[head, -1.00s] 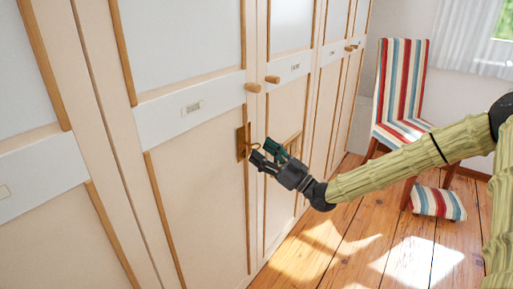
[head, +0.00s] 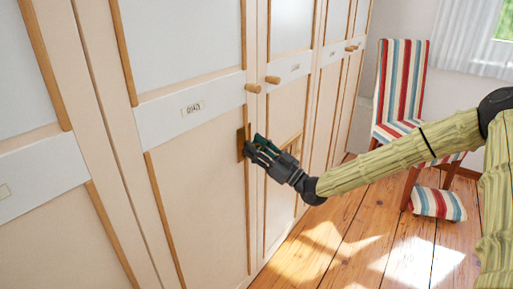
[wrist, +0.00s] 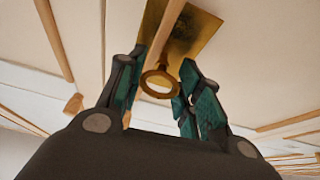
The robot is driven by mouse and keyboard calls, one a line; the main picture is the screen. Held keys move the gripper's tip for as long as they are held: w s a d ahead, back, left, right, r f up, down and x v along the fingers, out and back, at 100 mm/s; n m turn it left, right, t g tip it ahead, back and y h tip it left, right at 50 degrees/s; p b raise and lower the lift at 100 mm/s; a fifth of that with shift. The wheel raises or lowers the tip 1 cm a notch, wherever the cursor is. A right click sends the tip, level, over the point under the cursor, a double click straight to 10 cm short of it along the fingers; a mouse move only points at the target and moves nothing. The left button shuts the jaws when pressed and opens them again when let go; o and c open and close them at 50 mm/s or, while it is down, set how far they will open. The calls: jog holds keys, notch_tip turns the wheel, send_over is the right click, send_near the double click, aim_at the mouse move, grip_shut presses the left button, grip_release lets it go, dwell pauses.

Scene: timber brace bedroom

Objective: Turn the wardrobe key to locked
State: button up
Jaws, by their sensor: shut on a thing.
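The pale wardrobe (head: 195,205) with wooden trim fills the left and middle of the head view. A brass lock plate (head: 240,144) sits at the edge of one door, below a knob. It also shows in the wrist view (wrist: 190,38). The brass key (wrist: 160,84), with a ring-shaped bow, stands out from the plate between my fingers. My gripper (head: 255,149) is at the plate and shut on the key; in the wrist view its fingers (wrist: 161,80) flank the bow. In the head view my fingers hide the key. The lock's inner state cannot be seen.
Wooden knobs (head: 252,87) stick out above the lock. A striped chair (head: 402,90) stands at the back right, with a small striped footstool (head: 437,204) near it. The wooden floor (head: 345,235) beside the wardrobe is clear.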

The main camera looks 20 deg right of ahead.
jog(key=shift+m+t, duration=0.3)
jog(key=shift+m, duration=0.5)
jog(key=shift+h, duration=0.4)
jog(key=o, duration=1)
jog(key=shift+d, duration=0.1)
jog(key=shift+o, duration=0.2)
jog(key=v, duration=1.2)
jog(key=shift+f, duration=0.1)
